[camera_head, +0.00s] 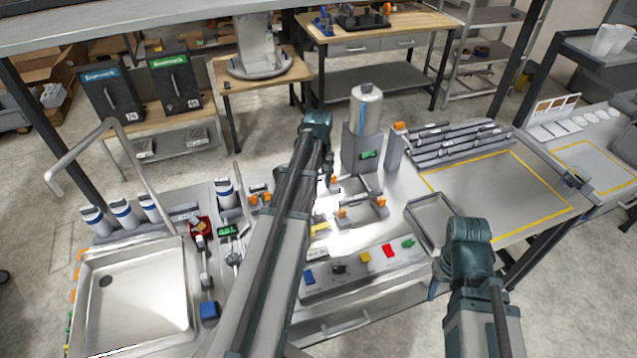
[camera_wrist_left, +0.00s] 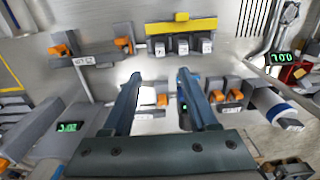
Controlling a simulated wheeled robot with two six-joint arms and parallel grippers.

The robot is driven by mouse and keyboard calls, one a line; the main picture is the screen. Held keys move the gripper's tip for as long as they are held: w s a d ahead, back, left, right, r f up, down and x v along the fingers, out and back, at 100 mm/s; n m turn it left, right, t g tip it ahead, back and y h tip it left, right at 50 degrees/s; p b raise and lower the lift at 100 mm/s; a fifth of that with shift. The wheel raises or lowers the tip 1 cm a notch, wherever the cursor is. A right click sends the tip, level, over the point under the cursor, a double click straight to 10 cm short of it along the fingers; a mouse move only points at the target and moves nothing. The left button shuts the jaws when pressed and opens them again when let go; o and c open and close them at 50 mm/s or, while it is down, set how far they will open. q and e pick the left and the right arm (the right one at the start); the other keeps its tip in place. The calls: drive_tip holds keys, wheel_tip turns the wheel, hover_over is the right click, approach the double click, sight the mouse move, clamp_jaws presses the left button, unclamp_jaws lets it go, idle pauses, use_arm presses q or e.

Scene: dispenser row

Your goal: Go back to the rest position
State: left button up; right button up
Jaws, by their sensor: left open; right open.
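My left gripper (camera_wrist_left: 159,76) is open and empty in the left wrist view, its two dark fingers apart over the bench. In the head view my left arm reaches up across the bench middle, and its dark teal wrist (camera_head: 316,128) is left of the metal cylinder dispenser (camera_head: 366,112). The left fingers are mostly hidden there. My right arm's teal wrist (camera_head: 468,245) hangs at the lower right, beside the grey tray (camera_head: 432,218). Its fingers are largely hidden behind the wrist, and I see nothing held there.
A sink (camera_head: 135,300) lies at the left of the bench, with white-and-blue bottles (camera_head: 122,212) behind it. Orange-clamped fixtures (camera_head: 362,212) and a panel of coloured buttons (camera_head: 365,258) sit mid-bench. A yellow-outlined area (camera_head: 500,195) on the right is clear.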

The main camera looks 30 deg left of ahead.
use_arm(q)
drive_tip(key=s+d+f+m+b, duration=0.3)
drive_tip(key=s+d+m, duration=0.1)
drive_tip(key=d, duration=0.6)
drive_tip(key=s+d+f+m+b, duration=0.4)
drive_tip(key=s+d, duration=0.3)
drive_tip(key=d, duration=0.3)
drive_tip(key=s+d+f+m+y+b, duration=0.1)
drive_tip(key=s+d+f+m+b, duration=0.3)
drive_tip(key=d, duration=0.6)
drive_tip(key=shift+s+d+m, duration=0.25)
drive_tip(key=shift+s+m, duration=0.5)
drive_tip(key=shift+m, duration=0.15)
